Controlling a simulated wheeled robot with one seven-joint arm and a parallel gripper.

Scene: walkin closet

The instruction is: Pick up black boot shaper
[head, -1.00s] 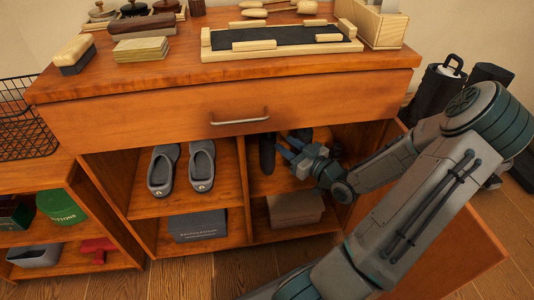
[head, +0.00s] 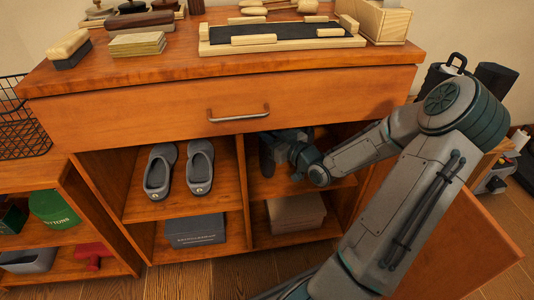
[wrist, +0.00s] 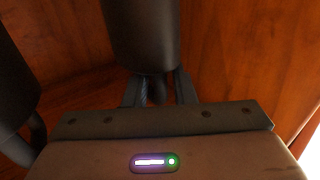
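A black boot shaper (wrist: 143,35) shows at the top middle of the wrist view, a smooth dark cylinder narrowing to a short neck. My gripper (wrist: 158,90) has one finger on each side of that neck, with a thin gap visible on the right. In the head view my gripper (head: 278,142) is inside the upper right compartment of the cabinet, and it largely hides this shaper. A second dark shaper-like piece (wrist: 14,85) stands at the left of the wrist view; a dark shape (head: 266,160) shows left of my gripper in the head view.
The cabinet's drawer front (head: 240,108) overhangs the compartment. Grey shoes (head: 200,167) sit in the compartment to the left, beyond a divider. A box (head: 295,212) lies on the shelf below. An open door panel (head: 450,240) stands at right beside my arm.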

